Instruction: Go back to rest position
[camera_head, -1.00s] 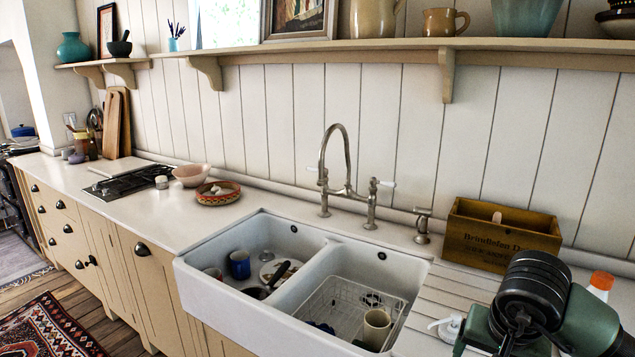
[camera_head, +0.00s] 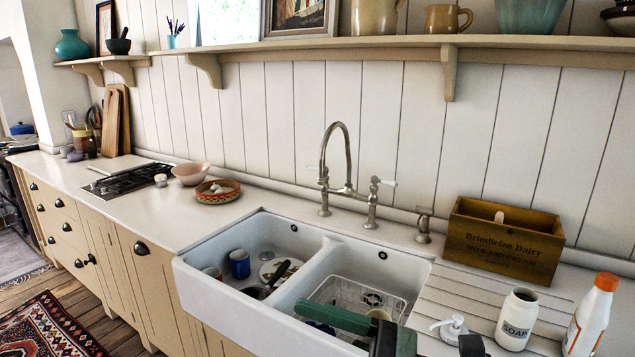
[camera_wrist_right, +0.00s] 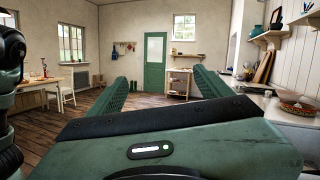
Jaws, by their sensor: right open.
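My right gripper (camera_wrist_right: 160,76) is open, with its two green fingers apart and nothing between them in the wrist view. In the head view, part of the right gripper shows low at the bottom edge, with a green finger (camera_head: 335,318) over the front of the sink's right basin. Its other finger cannot be made out clearly there. My left gripper is not seen in the head view.
The white double sink (camera_head: 215,283) holds a blue mug (camera_head: 240,264) and a wire rack (camera_head: 345,293). On the right counter stand a wooden box (camera_head: 500,245), a soap jar (camera_head: 516,322), a pump top (camera_head: 450,328) and an orange-capped bottle (camera_head: 590,318).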

